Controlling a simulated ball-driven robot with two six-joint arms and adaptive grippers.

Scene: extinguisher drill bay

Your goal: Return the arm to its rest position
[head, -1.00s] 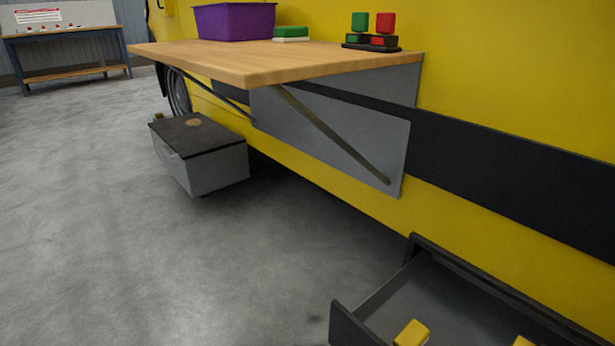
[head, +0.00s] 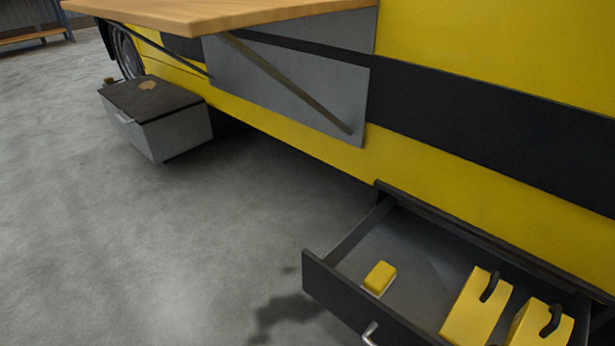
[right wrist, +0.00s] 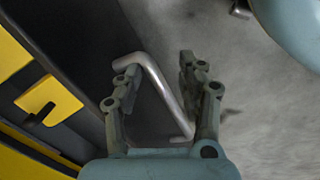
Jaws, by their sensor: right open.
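My right gripper (right wrist: 160,80) shows in the right wrist view. Its two fingers are apart, with the drawer's metal bar handle (right wrist: 163,88) lying between them. I cannot tell whether a finger touches the handle. The open drawer (head: 342,290) is at the lower right of the head view, pulled out from the yellow vehicle. The same handle shows in the head view (head: 370,333) at the bottom edge. Neither gripper shows in the head view.
The drawer holds a small yellow block (head: 380,277) and two yellow cases (head: 474,305) with black handles. A wooden fold-down table (head: 220,12) juts from the vehicle (head: 460,40). A grey box (head: 158,122) with a dark lid sits below it. The grey floor (head: 120,260) on the left is clear.

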